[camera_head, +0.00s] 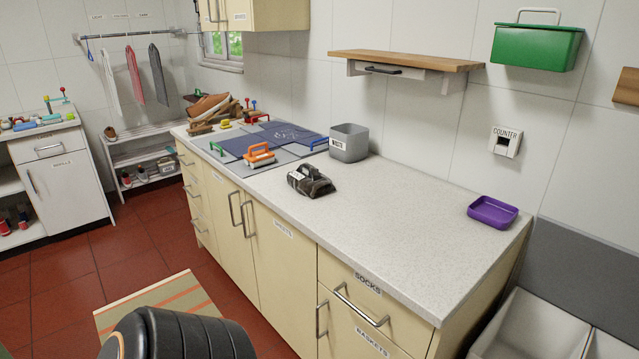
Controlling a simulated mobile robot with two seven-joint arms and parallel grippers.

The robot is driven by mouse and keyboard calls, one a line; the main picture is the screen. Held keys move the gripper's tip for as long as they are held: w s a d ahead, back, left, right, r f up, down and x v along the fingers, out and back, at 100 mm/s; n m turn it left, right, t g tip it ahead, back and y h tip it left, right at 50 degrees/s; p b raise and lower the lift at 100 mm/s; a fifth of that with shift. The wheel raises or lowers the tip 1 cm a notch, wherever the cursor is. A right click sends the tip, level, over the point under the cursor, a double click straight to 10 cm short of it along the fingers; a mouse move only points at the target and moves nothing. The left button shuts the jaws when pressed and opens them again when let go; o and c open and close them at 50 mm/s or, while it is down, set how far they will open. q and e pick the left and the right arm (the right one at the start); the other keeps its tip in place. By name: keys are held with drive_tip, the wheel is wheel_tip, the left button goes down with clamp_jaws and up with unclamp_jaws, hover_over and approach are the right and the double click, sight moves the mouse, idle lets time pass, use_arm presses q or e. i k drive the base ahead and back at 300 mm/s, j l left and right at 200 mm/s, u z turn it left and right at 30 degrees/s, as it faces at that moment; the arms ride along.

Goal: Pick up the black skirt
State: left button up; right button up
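I cannot make out a black skirt for certain. A narrow dark grey or black cloth (158,75) hangs at the right end of the wall rail, at the far left of the head view. A dark blue cloth (270,139) lies flat on the grey board on the counter. A rounded black part of my own body shows at the bottom edge. Neither gripper's fingers are in view.
Red tiled floor (75,265) is open at left.

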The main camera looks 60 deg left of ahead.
sight(308, 181)
drive_tip(key=u, duration=2.05)
drive_tip(key=i+j+z, duration=0.2)
drive_tip(key=i+j, duration=0.25)
drive_tip(key=i+j+z, duration=0.2)
drive_tip(key=i+j, duration=0.25)
drive_tip(key=i+j+z, duration=0.2)
drive_tip(key=i+j, duration=0.2)
drive_tip(key=j, duration=0.3)
